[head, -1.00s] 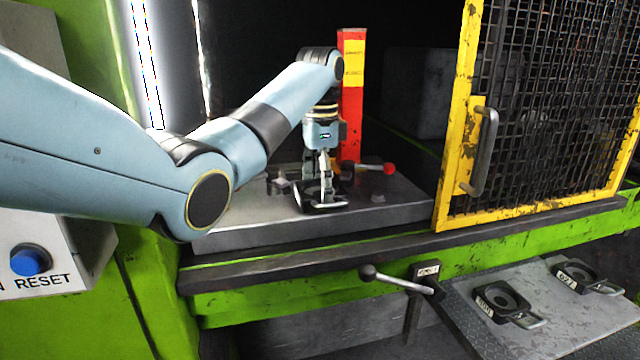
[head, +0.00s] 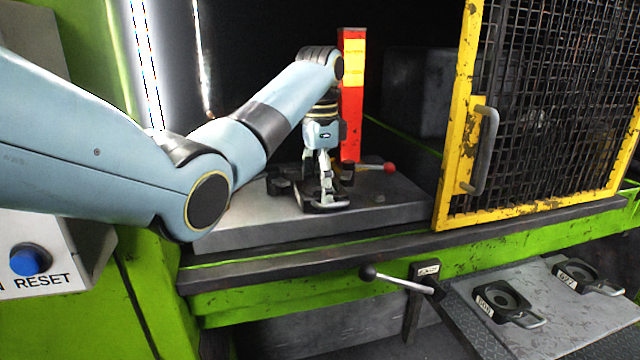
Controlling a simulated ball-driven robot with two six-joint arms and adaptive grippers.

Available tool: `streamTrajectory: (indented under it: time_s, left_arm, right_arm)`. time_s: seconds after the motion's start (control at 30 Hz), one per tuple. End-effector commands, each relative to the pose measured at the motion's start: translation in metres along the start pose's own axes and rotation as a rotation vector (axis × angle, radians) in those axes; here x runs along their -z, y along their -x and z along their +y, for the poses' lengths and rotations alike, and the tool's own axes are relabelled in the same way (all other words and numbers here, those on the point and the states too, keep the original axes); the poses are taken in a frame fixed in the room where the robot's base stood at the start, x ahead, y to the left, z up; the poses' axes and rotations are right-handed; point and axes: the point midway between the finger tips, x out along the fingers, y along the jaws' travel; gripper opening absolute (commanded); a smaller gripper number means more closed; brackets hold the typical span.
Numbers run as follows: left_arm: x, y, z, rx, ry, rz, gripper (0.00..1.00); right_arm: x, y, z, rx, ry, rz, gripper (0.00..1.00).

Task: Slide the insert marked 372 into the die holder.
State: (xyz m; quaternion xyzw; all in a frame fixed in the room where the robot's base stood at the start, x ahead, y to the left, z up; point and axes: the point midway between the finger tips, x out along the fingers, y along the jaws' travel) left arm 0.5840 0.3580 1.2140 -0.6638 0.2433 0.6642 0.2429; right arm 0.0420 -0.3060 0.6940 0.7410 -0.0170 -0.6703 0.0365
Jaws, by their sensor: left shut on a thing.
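My left gripper (head: 325,196) reaches down over the press bed. It is shut on a dark insert with a pale loop handle (head: 331,206). The insert (head: 310,205) is low at the bed, partly hidden by the fingers, and its mark cannot be read. Dark parts of the die holder (head: 279,185) stand on the bed just behind and left of the insert. The gripper hides much of the holder, so I cannot tell how far the insert is inside it. My right gripper is not in view.
A red-knobbed lever (head: 389,167) and a red-yellow post (head: 351,95) stand behind the gripper. A yellow mesh gate (head: 456,150) bounds the right. Two other inserts (head: 502,302) (head: 577,275) lie on a front shelf (head: 560,325). A ball-ended lever (head: 398,282) sticks out in front.

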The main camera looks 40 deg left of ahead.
Motion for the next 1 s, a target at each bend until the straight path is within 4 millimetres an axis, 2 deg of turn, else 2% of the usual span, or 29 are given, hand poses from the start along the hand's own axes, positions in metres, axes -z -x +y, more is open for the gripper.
streamTrajectory:
  time_s: [0.47, 0.5, 0.63, 1.0]
  left_arm:
    - [0.0009, -0.003, -0.001, 0.004, 0.0, 0.004, 0.24]
    - [0.0009, -0.003, -0.001, 0.004, 0.0, 0.004, 0.85]
    - [0.0007, -0.0036, -0.0008, 0.003, 0.0, 0.003, 1.0]
    - [-0.0004, -0.0067, 0.0005, -0.002, 0.0, -0.002, 1.0]
  right_arm:
    - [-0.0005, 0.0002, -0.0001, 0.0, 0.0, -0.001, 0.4]
    - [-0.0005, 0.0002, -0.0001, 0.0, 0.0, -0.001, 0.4]
    - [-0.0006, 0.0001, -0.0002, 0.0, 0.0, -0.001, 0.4]
    - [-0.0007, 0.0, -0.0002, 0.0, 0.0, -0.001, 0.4]
